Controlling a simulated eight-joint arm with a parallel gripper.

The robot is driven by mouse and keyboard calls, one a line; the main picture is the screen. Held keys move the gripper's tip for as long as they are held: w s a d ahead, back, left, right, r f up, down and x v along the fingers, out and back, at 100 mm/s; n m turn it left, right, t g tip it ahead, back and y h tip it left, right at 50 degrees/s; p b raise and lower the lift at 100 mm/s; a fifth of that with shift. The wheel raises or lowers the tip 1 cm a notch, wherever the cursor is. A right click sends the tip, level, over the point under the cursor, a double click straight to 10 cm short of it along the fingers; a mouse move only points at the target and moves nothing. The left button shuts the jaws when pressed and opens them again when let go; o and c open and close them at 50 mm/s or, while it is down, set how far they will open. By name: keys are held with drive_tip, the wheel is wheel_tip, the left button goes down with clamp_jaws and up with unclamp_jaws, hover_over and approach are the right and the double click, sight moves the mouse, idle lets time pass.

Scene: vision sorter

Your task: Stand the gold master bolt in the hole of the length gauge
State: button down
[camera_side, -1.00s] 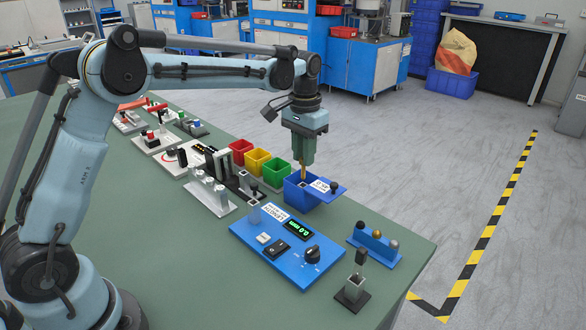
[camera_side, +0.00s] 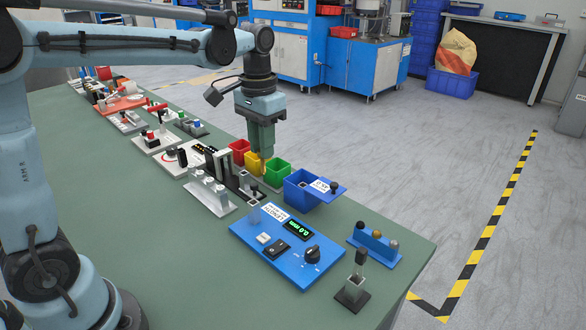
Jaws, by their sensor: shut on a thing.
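My gripper (camera_side: 263,150) points down above the row of coloured bins, left of the blue bin. It is shut on a slim gold piece, the gold bolt (camera_side: 267,163), which hangs below the jaws; its lower end is hard to tell from the yellow bin behind. The length gauge is a blue panel (camera_side: 318,268) with a lit green display, a dark knob and a white label. A small grey post (camera_side: 254,211) stands at its left corner; the inside of its hole cannot be seen. My gripper is above and beyond the gauge, apart from it.
A red bin (camera_side: 239,147), yellow bin (camera_side: 252,166), green bin (camera_side: 277,175) and blue bin (camera_side: 300,195) stand along the far edge. A blue rack (camera_side: 373,252) with dark, gold and grey round tops is at right.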

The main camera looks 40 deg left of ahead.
drive_tip(key=s+f, duration=0.3)
drive_tip(key=f, duration=0.2)
drive_tip(key=shift+f, duration=0.15)
idle(0.7)
drive_tip(key=shift+a+f, duration=0.1)
drive_tip(key=shift+f, duration=1.7)
idle(1.3)
drive_tip(key=c, duration=0.5)
unclamp_jaws()
drive_tip(key=shift+r, duration=0.1)
wheel_tip(320, 180, up, 8)
idle(1.0)
drive_tip(key=shift+s, duration=0.1)
